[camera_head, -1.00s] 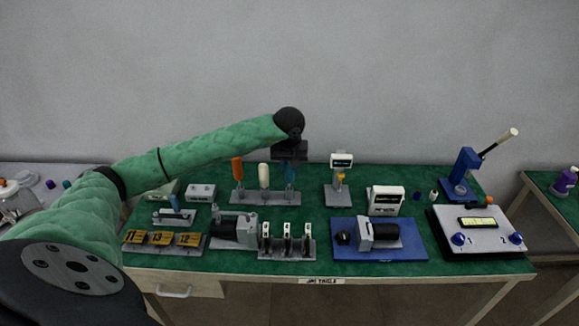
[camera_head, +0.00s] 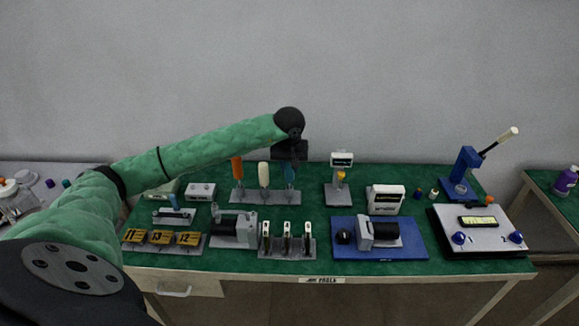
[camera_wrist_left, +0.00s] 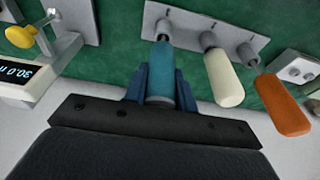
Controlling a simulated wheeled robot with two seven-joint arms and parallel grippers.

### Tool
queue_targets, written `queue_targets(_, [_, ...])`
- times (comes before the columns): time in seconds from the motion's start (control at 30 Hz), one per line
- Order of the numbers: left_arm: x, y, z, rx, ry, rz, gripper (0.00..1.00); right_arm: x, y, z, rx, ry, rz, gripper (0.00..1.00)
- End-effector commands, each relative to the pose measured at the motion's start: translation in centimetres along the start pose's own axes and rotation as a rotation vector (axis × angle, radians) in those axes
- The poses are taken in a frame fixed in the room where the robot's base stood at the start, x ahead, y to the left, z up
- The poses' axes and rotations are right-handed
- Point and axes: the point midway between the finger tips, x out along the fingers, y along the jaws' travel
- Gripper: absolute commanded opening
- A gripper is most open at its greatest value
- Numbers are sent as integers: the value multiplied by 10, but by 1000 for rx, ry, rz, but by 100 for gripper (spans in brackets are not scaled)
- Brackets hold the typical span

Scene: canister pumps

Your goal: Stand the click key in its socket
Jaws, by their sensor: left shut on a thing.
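My left gripper (camera_head: 289,164) is shut on the teal-handled tool (camera_head: 290,174), which I take to be the click key. In the left wrist view the teal handle (camera_wrist_left: 162,72) sits between the blue fingers. Its shaft points at the far left hole of the grey rack (camera_wrist_left: 205,32); I cannot tell how deep it sits there. The same rack (camera_head: 262,199) shows in the head view, with the tool upright at its right end. A white-handled tool (camera_head: 264,175) and an orange-handled tool (camera_head: 237,167) stand in the rack beside it. My right gripper is not in view.
A grey stand with a display (camera_head: 341,160) and a yellow knob is right of the rack. In front are a holder with several upright pieces (camera_head: 287,240), a grey pump (camera_head: 240,228) and a blue tray (camera_head: 400,250). Green bench top is bare between rack and stand.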

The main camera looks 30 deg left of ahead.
Motion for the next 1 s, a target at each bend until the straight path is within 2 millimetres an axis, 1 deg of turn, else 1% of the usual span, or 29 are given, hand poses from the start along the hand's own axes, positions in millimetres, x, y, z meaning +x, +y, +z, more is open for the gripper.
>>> queue_targets(0.6, [4,0,1,0,1,0,0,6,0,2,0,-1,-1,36])
queue_targets(0.9, [4,0,1,0,0,0,0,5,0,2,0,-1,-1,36])
queue_targets(0.93, [4,0,1,0,0,0,30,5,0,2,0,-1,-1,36])
queue_targets(1.0, [4,0,1,0,0,0,44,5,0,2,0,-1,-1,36])
